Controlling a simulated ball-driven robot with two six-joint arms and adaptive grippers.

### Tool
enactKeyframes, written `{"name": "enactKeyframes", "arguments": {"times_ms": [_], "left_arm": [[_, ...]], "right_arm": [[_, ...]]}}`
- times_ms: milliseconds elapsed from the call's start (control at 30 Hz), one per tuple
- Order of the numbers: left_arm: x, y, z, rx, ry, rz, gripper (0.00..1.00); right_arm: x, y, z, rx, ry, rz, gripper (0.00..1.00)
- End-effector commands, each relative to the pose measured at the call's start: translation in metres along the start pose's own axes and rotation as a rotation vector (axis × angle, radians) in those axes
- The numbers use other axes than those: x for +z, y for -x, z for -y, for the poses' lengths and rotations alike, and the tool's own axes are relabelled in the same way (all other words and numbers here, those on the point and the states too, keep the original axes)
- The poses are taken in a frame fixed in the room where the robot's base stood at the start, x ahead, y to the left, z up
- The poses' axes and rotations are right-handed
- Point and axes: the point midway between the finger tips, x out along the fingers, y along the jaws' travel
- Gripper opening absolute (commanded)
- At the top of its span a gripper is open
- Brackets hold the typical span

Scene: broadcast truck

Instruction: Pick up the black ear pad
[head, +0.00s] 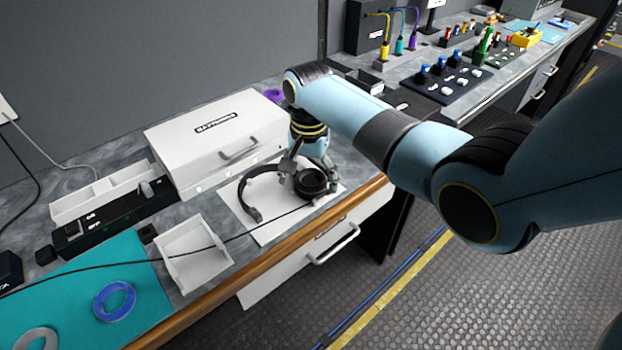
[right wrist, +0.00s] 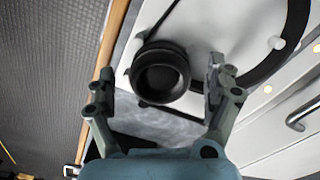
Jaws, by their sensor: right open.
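The black ear pad (head: 311,184) is a round dark ring with a hollow middle, at the right end of a black headset (head: 250,196) on a white mat (head: 262,227). I cannot tell whether it is fixed to the headset. In the right wrist view the ear pad (right wrist: 160,73) lies between and slightly beyond the fingertips, apart from both. My right gripper (head: 309,172) points down at it, open and empty; it also shows in the right wrist view (right wrist: 160,82). My left gripper is not in view.
A white case (head: 213,135) with a handle stands just behind the mat. A white tray (head: 192,250) and a teal mat (head: 90,290) with a blue tape roll (head: 114,301) lie to the left. A thin black cable crosses the counter near the headset. The wooden edge (head: 270,262) runs close in front.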

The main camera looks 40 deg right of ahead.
Motion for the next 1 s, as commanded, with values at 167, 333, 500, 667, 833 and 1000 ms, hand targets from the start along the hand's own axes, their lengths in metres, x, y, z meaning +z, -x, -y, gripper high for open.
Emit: {"name": "enactKeyframes", "arguments": {"times_ms": [167, 333, 500, 667, 833, 1000], "left_arm": [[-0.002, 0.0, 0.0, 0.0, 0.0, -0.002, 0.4], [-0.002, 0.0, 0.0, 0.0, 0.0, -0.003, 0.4], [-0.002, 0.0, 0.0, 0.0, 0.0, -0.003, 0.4], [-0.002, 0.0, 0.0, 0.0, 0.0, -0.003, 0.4], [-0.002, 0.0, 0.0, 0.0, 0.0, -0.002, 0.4], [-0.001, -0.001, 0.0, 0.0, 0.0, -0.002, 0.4]], "right_arm": [[0.0, 0.0, 0.0, 0.0, 0.0, 0.0, 0.74], [0.0, 0.0, 0.0, 0.0, 0.0, 0.0, 0.52], [0.0, 0.0, 0.0, 0.0, 0.0, 0.0, 0.41], [0.0, 0.001, 0.0, 0.0, 0.0, 0.0, 0.41], [-0.001, 0.008, 0.0, -0.002, 0.0, -0.001, 0.41], [-0.001, 0.032, 0.001, -0.003, 0.001, -0.002, 0.41]]}}
